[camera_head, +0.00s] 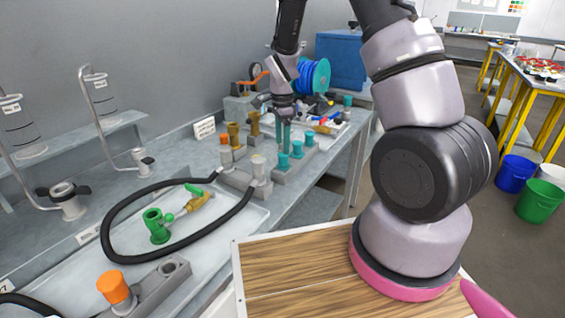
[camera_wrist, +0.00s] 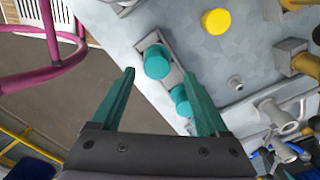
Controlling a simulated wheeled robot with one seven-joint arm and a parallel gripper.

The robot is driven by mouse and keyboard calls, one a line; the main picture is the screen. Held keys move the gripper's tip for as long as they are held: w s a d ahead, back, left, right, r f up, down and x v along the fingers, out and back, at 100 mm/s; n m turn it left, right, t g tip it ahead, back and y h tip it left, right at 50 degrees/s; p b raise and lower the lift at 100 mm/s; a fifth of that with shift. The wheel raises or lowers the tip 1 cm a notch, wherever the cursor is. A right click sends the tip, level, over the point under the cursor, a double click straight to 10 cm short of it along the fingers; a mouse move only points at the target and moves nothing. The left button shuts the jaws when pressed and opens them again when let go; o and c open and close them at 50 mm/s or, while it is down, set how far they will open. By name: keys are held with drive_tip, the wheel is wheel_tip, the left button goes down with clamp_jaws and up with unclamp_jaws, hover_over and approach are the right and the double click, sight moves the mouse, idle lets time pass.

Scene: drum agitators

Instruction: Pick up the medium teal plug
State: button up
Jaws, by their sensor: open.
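Three teal plugs stand in a row on a grey block (camera_head: 284,177) on the bench. In the head view they are a near one (camera_head: 283,161), a middle one (camera_head: 297,149) and a far one (camera_head: 309,137). Their sizes look close, so I cannot tell surely which is medium. My gripper (camera_head: 285,143) hangs over the near end of the row, fingers down and apart. In the wrist view my gripper (camera_wrist: 159,73) is open and empty. One teal plug (camera_wrist: 157,62) shows between and beyond the fingertips. Another teal plug (camera_wrist: 180,97) is partly hidden by the right finger.
Brown fittings (camera_head: 233,132) and a grey block with a black hose (camera_head: 240,212) stand to the left. A blue hose reel (camera_head: 312,77) and another teal piece (camera_head: 347,101) are behind. A yellow round piece (camera_wrist: 215,22) lies near the plugs in the wrist view.

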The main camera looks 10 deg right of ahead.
sight(283, 156)
drive_tip(key=shift+s+f, duration=0.2)
drive_tip(key=shift+f, duration=2.75)
clamp_jaws()
